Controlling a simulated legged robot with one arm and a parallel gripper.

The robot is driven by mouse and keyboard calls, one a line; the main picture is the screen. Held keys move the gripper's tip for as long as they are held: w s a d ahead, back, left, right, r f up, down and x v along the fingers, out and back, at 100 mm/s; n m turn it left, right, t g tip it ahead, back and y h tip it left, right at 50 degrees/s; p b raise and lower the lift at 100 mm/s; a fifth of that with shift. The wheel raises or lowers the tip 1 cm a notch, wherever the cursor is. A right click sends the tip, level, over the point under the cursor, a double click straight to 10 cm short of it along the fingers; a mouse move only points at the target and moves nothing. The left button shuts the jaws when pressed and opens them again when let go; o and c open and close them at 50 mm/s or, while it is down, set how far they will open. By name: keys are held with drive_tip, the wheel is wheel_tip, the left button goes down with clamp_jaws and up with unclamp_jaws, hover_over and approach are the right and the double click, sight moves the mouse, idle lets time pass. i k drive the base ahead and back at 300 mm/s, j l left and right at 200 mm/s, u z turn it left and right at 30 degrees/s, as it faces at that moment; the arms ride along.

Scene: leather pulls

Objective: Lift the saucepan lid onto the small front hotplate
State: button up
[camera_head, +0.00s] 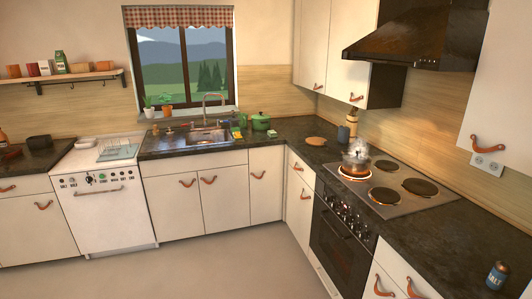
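The saucepan (355,163) stands on a glowing orange-ringed hotplate (353,177) at the front left of the hob. Pale steam rises around its top. A lid seems to sit on it, but the steam and small size keep me from telling how it lies. The other front hotplate (383,196) is dark, small and bare, nearer to me along the hob. My gripper is not in view.
Two more dark hotplates, (385,166) and a larger one (420,187), lie bare at the back. The range hood (410,45) hangs above. A blue tin (496,275) stands on the near counter. A wooden disc (316,141) lies beyond the hob. The floor (220,265) is clear.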

sight(355, 161)
drive_tip(key=i+z, duration=0.15)
drive_tip(key=i, duration=0.3)
drive_tip(key=i+j+z, duration=0.15)
drive_tip(key=i, duration=0.3)
drive_tip(key=i+j+z, duration=0.2)
drive_tip(key=i, duration=0.25)
drive_tip(key=i+j+z, duration=0.15)
drive_tip(key=i, duration=0.3)
